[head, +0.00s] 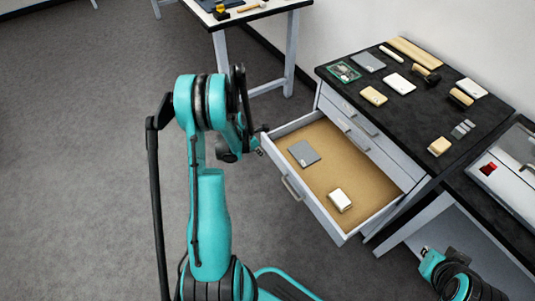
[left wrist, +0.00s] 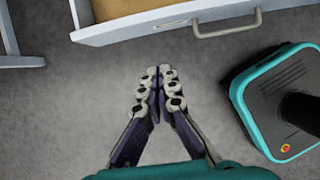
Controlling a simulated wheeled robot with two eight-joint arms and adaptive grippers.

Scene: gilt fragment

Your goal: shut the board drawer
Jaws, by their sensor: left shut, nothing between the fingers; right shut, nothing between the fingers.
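The open drawer (head: 322,217) sticks far out of the grey cabinet below a black worktop. Its front panel carries a bar handle (head: 292,189); the handle also shows in the left wrist view (left wrist: 228,30). A grey flat piece (head: 303,153) and a small pale block (head: 340,200) lie in the drawer. My left gripper (head: 260,149) is shut and empty by the drawer's far left front corner, partly hidden by its arm. In the left wrist view its fingertips (left wrist: 160,70) point at the drawer front, with a small gap in the picture. My right gripper (head: 426,250) is shut at lower right.
Shut drawers (head: 352,130) sit above the open one. The worktop (head: 400,120) holds several blocks, plates and a green board (head: 344,71). A second table (head: 250,14) stands behind. A red-and-white device (head: 505,165) is at right. Floor left of the drawer is clear.

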